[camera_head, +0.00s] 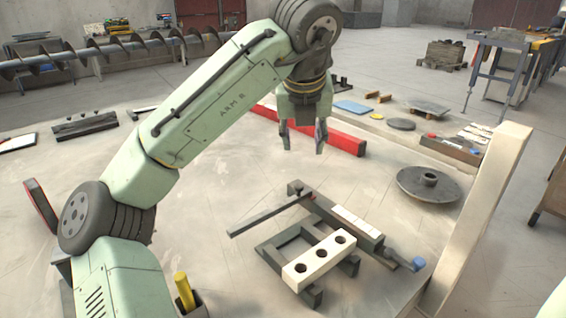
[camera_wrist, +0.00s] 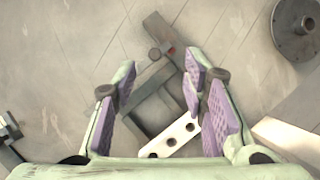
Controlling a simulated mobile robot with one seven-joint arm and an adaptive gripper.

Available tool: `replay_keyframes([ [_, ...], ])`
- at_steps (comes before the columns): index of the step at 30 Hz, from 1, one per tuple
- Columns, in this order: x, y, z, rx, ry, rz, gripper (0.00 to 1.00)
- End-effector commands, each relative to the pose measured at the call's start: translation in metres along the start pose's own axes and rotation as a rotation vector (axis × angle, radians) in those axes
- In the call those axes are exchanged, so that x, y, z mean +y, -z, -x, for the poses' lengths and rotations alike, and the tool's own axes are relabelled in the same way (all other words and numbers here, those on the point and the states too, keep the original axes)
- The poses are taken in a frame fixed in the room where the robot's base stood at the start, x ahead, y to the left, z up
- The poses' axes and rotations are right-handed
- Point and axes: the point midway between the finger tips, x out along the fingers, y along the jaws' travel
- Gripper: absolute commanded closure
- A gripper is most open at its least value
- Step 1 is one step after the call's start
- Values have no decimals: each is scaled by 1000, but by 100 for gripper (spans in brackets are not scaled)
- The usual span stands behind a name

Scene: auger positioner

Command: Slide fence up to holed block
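The holed block (camera_head: 318,257) is a white bar with three dark holes, lying across a dark frame (camera_head: 274,254) on the table. It also shows in the wrist view (camera_wrist: 169,139), partly behind a finger. A long dark bar (camera_head: 262,217), which seems to be the fence, lies at the frame's far left, apart from the block. Its end meets a dark rail with a knob (camera_head: 296,188). My gripper (camera_head: 304,150) is open and empty, above and behind the fixture. In the wrist view, its purple-padded fingers (camera_wrist: 158,78) are spread over the frame.
A blue-ended handle (camera_head: 418,263) sticks out at the rail's near right end. A round grey disc with a hub (camera_head: 429,183) lies to the right. A tall pale post (camera_head: 480,215) stands at the right. A red beam (camera_head: 344,142) lies behind my gripper.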

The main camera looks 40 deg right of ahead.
Motion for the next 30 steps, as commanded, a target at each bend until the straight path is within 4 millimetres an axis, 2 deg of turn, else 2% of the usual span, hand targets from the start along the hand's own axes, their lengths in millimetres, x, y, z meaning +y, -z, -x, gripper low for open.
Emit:
replay_keyframes([
  [1, 3, 9, -8, 39, -7, -44, 61],
  [4, 6, 19, -18, 84, -9, -95, 61],
  [8, 6, 21, -31, 92, -9, -103, 61],
  [21, 6, 27, -107, 88, -8, -100, 61],
  [25, 6, 28, -119, 87, -7, -100, 61],
  [30, 6, 28, -124, 85, -7, -100, 61],
])
